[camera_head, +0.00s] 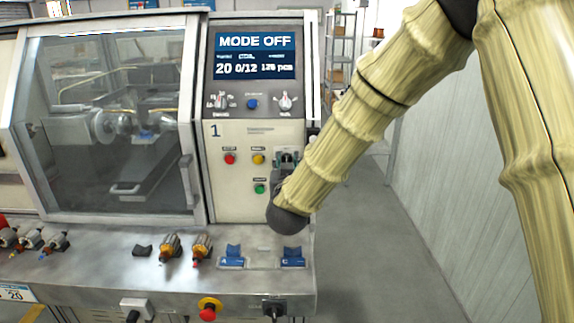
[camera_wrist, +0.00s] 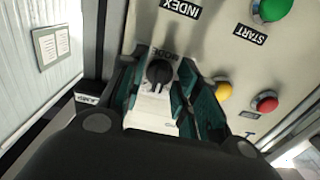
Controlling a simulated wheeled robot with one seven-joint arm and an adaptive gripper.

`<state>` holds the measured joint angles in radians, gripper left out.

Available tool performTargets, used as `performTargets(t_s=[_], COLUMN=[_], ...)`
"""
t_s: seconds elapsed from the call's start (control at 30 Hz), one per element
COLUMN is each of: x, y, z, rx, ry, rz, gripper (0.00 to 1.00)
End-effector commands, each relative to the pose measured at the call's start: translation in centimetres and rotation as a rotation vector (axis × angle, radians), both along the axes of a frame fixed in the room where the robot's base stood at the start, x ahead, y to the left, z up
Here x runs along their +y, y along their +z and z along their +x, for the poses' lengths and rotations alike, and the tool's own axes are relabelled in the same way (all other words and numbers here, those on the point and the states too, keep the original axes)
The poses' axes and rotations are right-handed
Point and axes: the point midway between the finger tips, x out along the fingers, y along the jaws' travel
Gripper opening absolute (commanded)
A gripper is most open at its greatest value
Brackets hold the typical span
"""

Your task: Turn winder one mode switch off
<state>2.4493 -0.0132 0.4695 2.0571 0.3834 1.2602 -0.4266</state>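The winder one panel (camera_head: 239,199) carries a "1", and its screen (camera_head: 254,55) reads "MODE OFF". The mode switch (camera_wrist: 158,72) is a round black knob on a white plate, beside the label "MODE" in the wrist view. My gripper (camera_wrist: 168,68) has its two teal-padded fingers apart, one on each side of the switch. A gap shows between the knob and the pads; I cannot tell whether either touches it. In the head view my gripper (camera_head: 288,160) is at the panel's right side, and my arm and wrist hide much of that area.
Beside the switch are a red button (camera_head: 229,158), a yellow button (camera_head: 258,159) and a green start button (camera_head: 260,188). Two knobs and a blue button (camera_head: 252,103) sit above. The ledge (camera_head: 110,272) holds orange armatures (camera_head: 170,247) and blue holders (camera_head: 232,256).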

Motion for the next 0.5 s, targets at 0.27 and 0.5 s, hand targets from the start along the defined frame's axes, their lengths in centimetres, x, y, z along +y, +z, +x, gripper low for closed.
performTargets(t_s=[0.27,0.5], x=[0.0,0.0], y=[0.0,0.0], z=[-3.3,-7.8], rx=[0.001,0.001], ry=[0.001,0.002], rz=[-0.002,-0.001], gripper=[0.32,0.32])
